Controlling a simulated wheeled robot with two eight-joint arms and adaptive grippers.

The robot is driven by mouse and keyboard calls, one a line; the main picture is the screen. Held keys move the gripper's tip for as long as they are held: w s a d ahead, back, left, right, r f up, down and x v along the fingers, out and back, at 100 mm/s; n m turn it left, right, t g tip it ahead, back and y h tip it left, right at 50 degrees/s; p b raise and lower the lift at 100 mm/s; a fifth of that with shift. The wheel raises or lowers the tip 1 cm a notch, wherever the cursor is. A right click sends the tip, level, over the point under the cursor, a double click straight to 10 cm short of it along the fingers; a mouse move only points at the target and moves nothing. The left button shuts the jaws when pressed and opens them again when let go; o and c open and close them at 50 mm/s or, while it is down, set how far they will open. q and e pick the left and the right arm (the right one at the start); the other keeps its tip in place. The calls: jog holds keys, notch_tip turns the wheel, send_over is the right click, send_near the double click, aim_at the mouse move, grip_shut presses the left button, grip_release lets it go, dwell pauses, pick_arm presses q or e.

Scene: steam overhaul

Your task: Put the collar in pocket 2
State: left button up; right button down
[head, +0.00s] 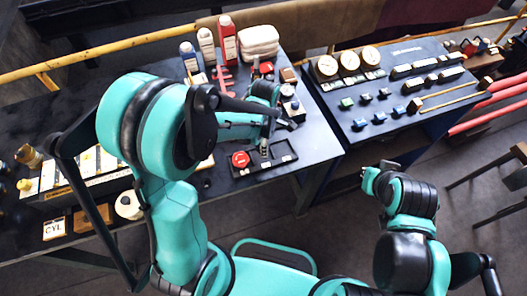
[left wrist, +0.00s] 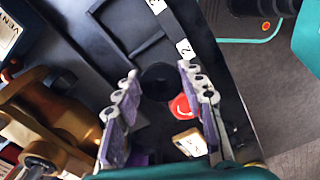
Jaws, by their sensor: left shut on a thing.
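The black tray (head: 282,163) with pockets lies on the left table, under my left gripper (head: 264,148). In the left wrist view, a label "2" (left wrist: 185,47) marks the tray's edge beside an empty-looking pocket. My left gripper (left wrist: 157,76) is shut on a dark round thing (left wrist: 158,84), which looks like the collar. It is held over the tray; its height above the pocket floor is hard to tell. A red round part (head: 240,158) sits in the tray's left end, and also shows in the left wrist view (left wrist: 182,106). My right gripper (head: 380,172) is away from the tables, its jaw gap unclear.
Bottles (head: 228,38) and a white cloth stack (head: 259,41) stand at the back of the left table. The right table (head: 355,115) holds gauges, blocks and small coloured parts. A white roll (head: 128,204) lies at the front left. A brass-coloured part (left wrist: 45,115) is beside the tray.

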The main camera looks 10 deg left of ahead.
pick_arm(q)
notch_tip(320, 180, down, 4)
jog(key=shift+a+r+b, duration=0.1)
jog(key=shift+a+b, duration=0.05)
jog(key=shift+b, duration=0.55)
jog(key=shift+f, duration=0.2)
jog(key=shift+f, duration=0.2)
jog(key=o, duration=1.3)
jog(key=shift+r, duration=0.1)
jog(key=shift+o, duration=0.2)
